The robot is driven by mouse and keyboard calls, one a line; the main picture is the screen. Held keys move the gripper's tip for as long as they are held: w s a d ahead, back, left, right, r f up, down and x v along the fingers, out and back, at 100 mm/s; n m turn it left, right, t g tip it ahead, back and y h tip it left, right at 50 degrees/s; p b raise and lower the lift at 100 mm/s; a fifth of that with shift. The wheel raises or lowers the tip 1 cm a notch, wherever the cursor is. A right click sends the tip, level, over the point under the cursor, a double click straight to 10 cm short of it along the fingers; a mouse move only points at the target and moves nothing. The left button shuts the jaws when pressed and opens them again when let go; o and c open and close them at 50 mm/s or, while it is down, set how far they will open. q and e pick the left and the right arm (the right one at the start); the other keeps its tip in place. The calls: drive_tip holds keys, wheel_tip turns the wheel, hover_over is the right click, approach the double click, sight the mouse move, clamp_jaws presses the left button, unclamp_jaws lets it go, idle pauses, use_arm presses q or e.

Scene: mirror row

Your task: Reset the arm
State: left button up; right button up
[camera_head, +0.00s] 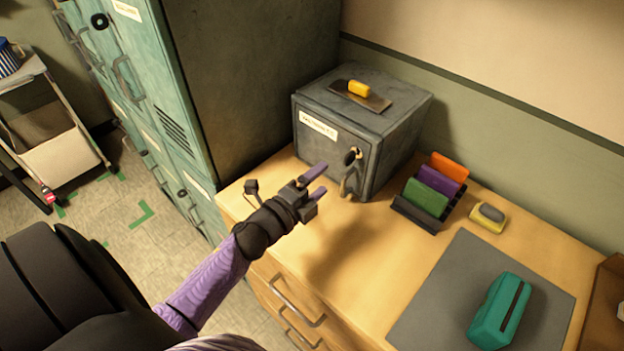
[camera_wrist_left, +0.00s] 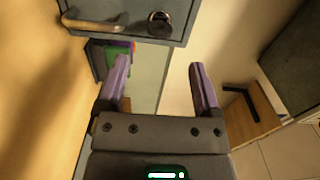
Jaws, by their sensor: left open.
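My left arm reaches in from the left in the head view, its purple sleeve-like link leading to my left gripper (camera_head: 318,180). The gripper is open and empty, held above the front part of the wooden cabinet top, in front of the grey safe box (camera_head: 318,155). In the left wrist view the two purple fingers (camera_wrist_left: 160,85) stand apart with nothing between them. The safe's door, with its handle (camera_wrist_left: 95,22) and round lock (camera_wrist_left: 160,22), shows beyond them. My right gripper is not in view.
A rack (camera_head: 415,214) with orange, purple and green items stands right of the safe, beside a yellow-grey object (camera_head: 488,217). A teal case (camera_head: 500,310) lies on a grey mat (camera_head: 440,290). Green lockers (camera_head: 150,100) and a cart (camera_head: 45,135) stand left. A yellow-handled plate (camera_head: 360,95) tops the safe.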

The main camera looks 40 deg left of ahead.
use_arm(q)
drive_tip(key=shift+s+a, duration=0.15)
drive_tip(key=shift+s, duration=1.1)
